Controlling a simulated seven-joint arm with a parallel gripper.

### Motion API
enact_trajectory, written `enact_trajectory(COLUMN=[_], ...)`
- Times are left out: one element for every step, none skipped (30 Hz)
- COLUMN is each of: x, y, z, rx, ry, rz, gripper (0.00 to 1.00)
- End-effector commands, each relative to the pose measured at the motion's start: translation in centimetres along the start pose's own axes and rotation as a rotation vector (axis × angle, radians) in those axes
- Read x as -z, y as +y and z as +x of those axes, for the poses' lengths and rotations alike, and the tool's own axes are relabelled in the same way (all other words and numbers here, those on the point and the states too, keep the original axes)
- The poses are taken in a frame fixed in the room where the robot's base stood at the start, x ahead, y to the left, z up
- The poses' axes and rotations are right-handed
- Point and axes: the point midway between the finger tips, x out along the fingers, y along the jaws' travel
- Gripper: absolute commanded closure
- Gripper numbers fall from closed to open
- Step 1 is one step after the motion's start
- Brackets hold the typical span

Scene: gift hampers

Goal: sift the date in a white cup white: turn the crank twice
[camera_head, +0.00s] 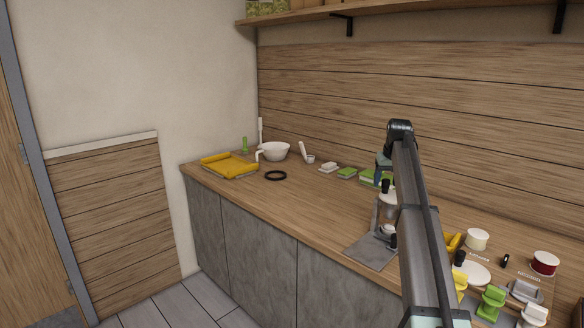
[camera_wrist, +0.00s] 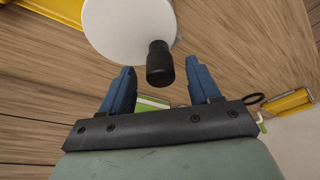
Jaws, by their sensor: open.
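In the wrist view, my gripper (camera_wrist: 158,80) is open, its two blue fingers on either side of a black crank knob (camera_wrist: 160,62). Gaps show on both sides of the knob; I cannot tell how deep it sits between the fingers. The knob joins a round white disc (camera_wrist: 126,28). In the head view, the sifter stands on a grey base plate (camera_head: 366,252), partly behind my arm. A small white cup (camera_head: 388,230) appears to stand low at the sifter; its contents are hidden. My gripper is mostly hidden behind my arm there.
Right of my arm are a white cup (camera_head: 477,239), a red-filled cup (camera_head: 544,263) and green and grey scoop-like pieces (camera_head: 490,303). At the far left are a yellow tray (camera_head: 230,167), a white bowl (camera_head: 274,152) and a black ring (camera_head: 276,176). The counter's middle is clear.

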Motion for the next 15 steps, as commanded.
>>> enact_trajectory(x=[0.2, 0.3, 0.4, 0.4, 0.5, 0.6, 0.7, 0.8, 0.9, 0.9, 1.0, 1.1, 1.2, 1.2, 1.3], y=[0.0, 0.0, 0.0, 0.0, 0.0, 0.0, 0.0, 0.0, 0.0, 0.0, 0.0, 0.0, 0.0, 0.0, 0.0], z=[-0.4, -0.7, -0.9, -1.2, -1.4, -1.7, -2.0, -2.2, -2.5, -2.8, -3.0, -3.3, -3.5, -3.7, -4.0], rx=[0.000, 0.000, 0.000, 0.000, 0.000, 0.000, 0.000, 0.000, 0.000, 0.000, 0.000, 0.000, 0.000, 0.000, 0.000], ry=[0.000, 0.000, -0.001, -0.001, -0.001, 0.000, 0.000, 0.000, 0.001, 0.001, 0.000, 0.000, 0.000, -0.001, -0.001], rz=[0.000, 0.000, 0.000, 0.000, 0.000, 0.000, 0.000, 0.000, 0.000, 0.000, 0.000, 0.000, 0.000, 0.000, 0.000], gripper=[0.38, 0.38, 0.38, 0.38, 0.38, 0.38, 0.38, 0.38, 0.38, 0.38, 0.38, 0.38, 0.38, 0.38, 0.38])
